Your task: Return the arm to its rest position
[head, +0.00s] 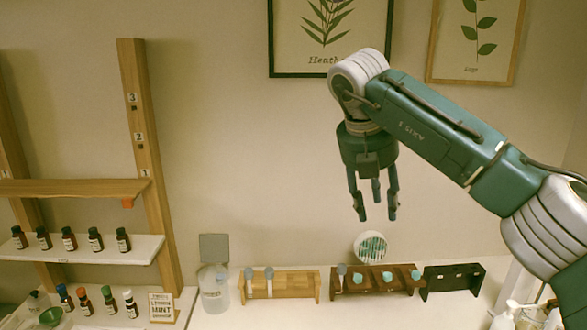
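My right arm comes in from the right edge, green with grey joints, raised above the counter. Its gripper (375,206) hangs pointing down in front of the bare wall. Its fingers are apart with nothing between them, so it is open and empty. It is above the round white dish (371,247) and the tube racks, clear of them in the picture. My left arm and gripper are not in view.
A wooden shelf unit (146,150) at left holds rows of small brown bottles. A light wooden rack (285,287), a brown rack (377,281) and a black rack (453,280) stand on the white counter. A clear jar (214,290) and a MINT card (162,307) stand left of them.

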